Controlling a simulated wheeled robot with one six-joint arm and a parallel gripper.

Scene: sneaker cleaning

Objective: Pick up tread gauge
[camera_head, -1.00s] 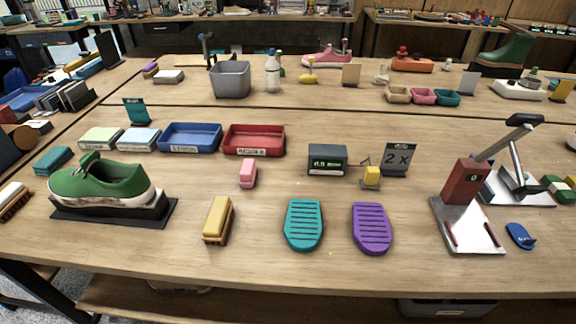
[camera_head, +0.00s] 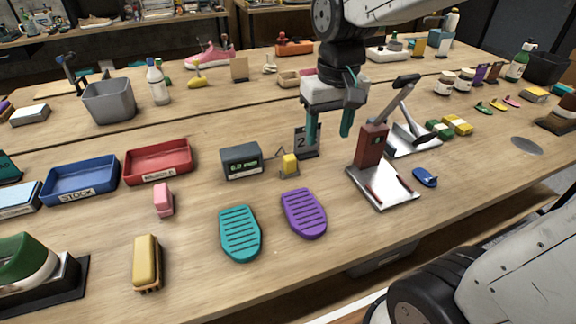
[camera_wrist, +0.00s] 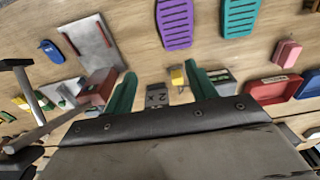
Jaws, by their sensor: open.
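A dark grey box with a lit green display (camera_head: 241,161), which looks like the tread gauge, sits on the table. A thin wire or arm shows between it and a small yellow block (camera_head: 289,165) at its right. My gripper (camera_head: 330,128) hangs above the table, its two teal fingers apart with nothing between them. In the head view it is right of the box, in front of the "2" sign (camera_head: 307,143). In the wrist view the yellow block (camera_wrist: 177,76) shows between the fingers (camera_wrist: 160,78). The box (camera_wrist: 220,77) is partly hidden behind the right finger.
A red press-like stand (camera_head: 371,146) with a lever is close to the right of my gripper. Teal (camera_head: 240,233) and purple (camera_head: 304,213) soles lie in front. Red (camera_head: 158,162) and blue (camera_head: 80,180) trays stand left. Bare table lies between the box and the soles.

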